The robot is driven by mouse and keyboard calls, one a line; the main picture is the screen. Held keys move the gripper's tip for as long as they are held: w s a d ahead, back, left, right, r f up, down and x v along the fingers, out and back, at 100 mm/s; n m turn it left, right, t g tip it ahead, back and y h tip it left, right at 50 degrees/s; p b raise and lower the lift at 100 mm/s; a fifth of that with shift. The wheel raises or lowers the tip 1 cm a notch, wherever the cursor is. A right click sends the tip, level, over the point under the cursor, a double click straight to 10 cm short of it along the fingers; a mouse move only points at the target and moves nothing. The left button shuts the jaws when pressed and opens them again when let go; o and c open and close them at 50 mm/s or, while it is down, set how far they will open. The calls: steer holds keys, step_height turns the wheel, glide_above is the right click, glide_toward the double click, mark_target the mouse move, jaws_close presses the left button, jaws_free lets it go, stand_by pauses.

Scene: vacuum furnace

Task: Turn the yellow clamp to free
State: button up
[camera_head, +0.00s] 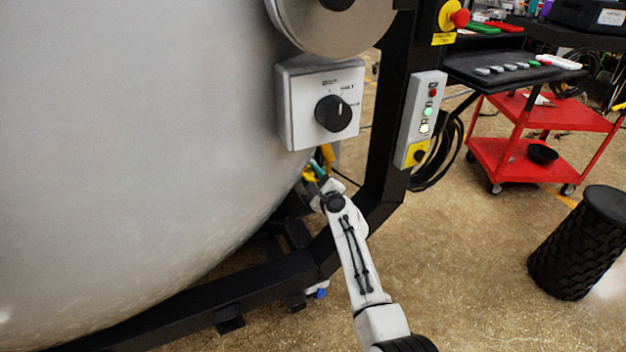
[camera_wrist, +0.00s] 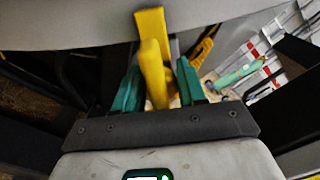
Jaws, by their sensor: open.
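The yellow clamp (camera_wrist: 152,60) stands in the middle of the wrist view, a bright yellow handle with a bent upper part. My gripper (camera_wrist: 157,88) is open, with one green finger on each side of the clamp's lower part. I cannot tell whether either finger touches it. In the head view my gripper (camera_head: 318,170) reaches in under the large grey vessel, below the white dial box. A bit of yellow (camera_head: 308,175) shows beside it there; the rest of the clamp is hidden by the vessel and my arm.
The grey vessel (camera_head: 150,150) curves close above my gripper. A black frame (camera_head: 385,140) stands just right of it. A dial box (camera_head: 298,105) hangs above. A second yellow piece (camera_wrist: 203,50) and a green one (camera_wrist: 240,73) lie right of the clamp in the wrist view.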

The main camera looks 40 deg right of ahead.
jaws_close()
stand_by(0.3)
steer(key=shift+f, duration=0.1)
steer(key=n+b, duration=0.2)
steer(key=n, duration=0.2)
steer(key=shift+f+n, duration=0.1)
steer(key=shift+n, duration=0.3)
steer(key=n+b, duration=0.2)
steer(key=n, duration=0.2)
steer(key=shift+f+n, duration=0.1)
steer(key=shift+n, duration=0.2)
steer(key=n+b, duration=0.2)
steer(key=n, duration=0.2)
steer(key=shift+n+b, duration=1.05)
steer(key=shift+n, duration=1.25)
